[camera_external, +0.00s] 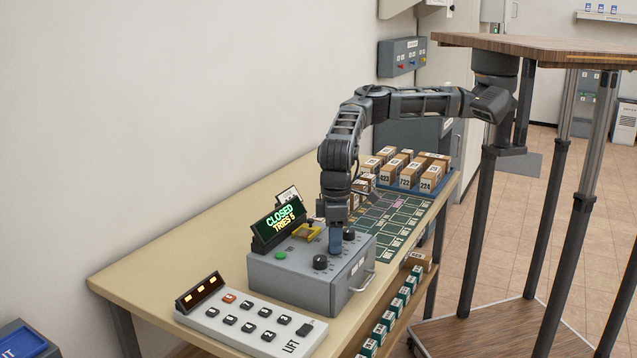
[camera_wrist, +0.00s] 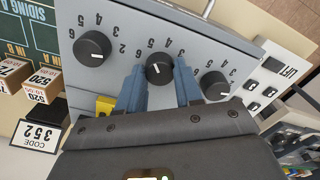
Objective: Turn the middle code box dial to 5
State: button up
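The grey code box (camera_external: 300,277) stands on the table and has a row of black dials. In the wrist view its left dial (camera_wrist: 92,48), middle dial (camera_wrist: 159,68) and right dial (camera_wrist: 215,86) are ringed by upside-down numbers. A small white mark shows on the middle dial; I cannot tell which number it points at. My gripper (camera_external: 335,241) points down over the box and hides the middle dial in the external view. In the wrist view my gripper's (camera_wrist: 160,76) blue fingers are apart, one on each side of the middle dial. I cannot tell whether they touch it.
A display (camera_external: 279,223) on the box reads CLOSED, TRIES 5. A card (camera_wrist: 39,137) reads CODE 352. A yellow part (camera_external: 307,231) and green button (camera_external: 281,255) sit on top. The lift keypad (camera_external: 250,324) is in front; parcels (camera_external: 411,172) stand behind.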

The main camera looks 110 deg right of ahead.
jog(key=o, duration=0.4)
jog(key=shift+o, duration=0.2)
jog(key=shift+r, duration=0.1)
notch_tip(320, 180, up, 8)
jog(key=shift+f, duration=0.15)
